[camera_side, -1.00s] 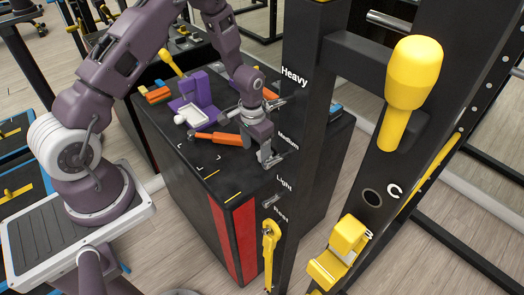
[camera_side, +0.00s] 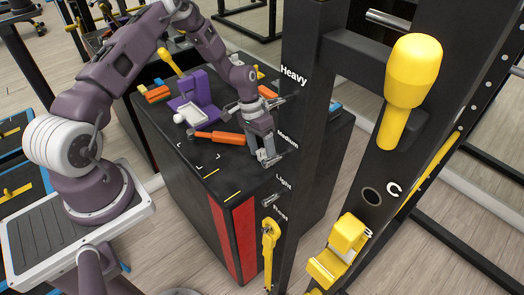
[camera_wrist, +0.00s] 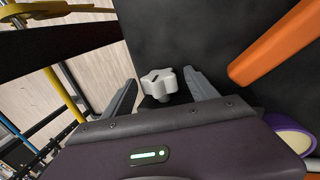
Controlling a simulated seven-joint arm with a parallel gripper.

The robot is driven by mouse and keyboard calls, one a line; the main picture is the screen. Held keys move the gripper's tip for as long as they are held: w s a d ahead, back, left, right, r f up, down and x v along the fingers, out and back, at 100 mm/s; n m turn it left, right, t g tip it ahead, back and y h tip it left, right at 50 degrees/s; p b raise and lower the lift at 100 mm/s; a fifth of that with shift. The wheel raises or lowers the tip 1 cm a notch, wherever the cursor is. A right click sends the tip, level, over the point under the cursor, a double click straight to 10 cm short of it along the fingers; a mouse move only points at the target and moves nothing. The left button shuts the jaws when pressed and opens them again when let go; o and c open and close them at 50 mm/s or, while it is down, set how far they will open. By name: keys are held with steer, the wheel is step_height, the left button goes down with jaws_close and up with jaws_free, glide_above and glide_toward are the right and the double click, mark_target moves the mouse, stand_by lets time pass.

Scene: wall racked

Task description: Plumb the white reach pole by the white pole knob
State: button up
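A white lobed knob (camera_wrist: 158,80) with a dark slot shows in the wrist view, low over a black surface. I take it for the white pole knob. My gripper (camera_wrist: 160,77) is open, with one grey finger on each side of the knob and small gaps between. In the side view my gripper (camera_side: 268,158) points down at the black cabinet top's right edge, beside the post near "Medium".
The black cabinet (camera_side: 205,185) carries an orange-handled tool (camera_side: 220,138) and a purple holder (camera_side: 196,92) left of my gripper. The black labelled post (camera_side: 308,130) stands close on the right. A yellow handle (camera_side: 408,85) is farther right. The cabinet's front left top is clear.

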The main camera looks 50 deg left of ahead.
steer(key=c, duration=1.3)
steer(key=shift+d+y, duration=0.15)
steer(key=shift+y, duration=0.55)
steer(key=o, duration=1.4)
